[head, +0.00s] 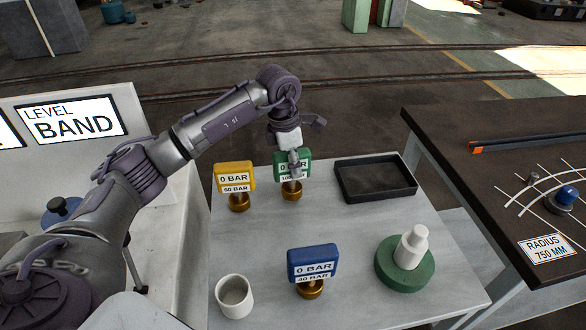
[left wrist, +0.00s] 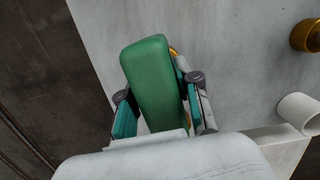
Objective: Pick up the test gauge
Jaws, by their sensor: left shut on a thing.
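Three gauges with coloured heads on brass bases are on the grey table. The green gauge (head: 280,160) reads 0 BAR and has a lower label partly hidden by my gripper. The yellow gauge (head: 235,172) to its left reads 0 BAR, 50 BAR. The blue gauge (head: 312,257) nearer me reads 0 BAR, 40 BAR. My left gripper (head: 294,167) comes from above and is shut on the green gauge. In the left wrist view the green head (left wrist: 154,80) sits between the two fingers. Whether its base touches the table is unclear. My right gripper is not in view.
A black tray (head: 376,194) lies at the table's back right. A white cup (head: 235,309) stands front left. A white bottle (head: 411,246) stands on a green round base (head: 404,279) at the right. A dark bench (head: 470,185) stands beyond the right edge.

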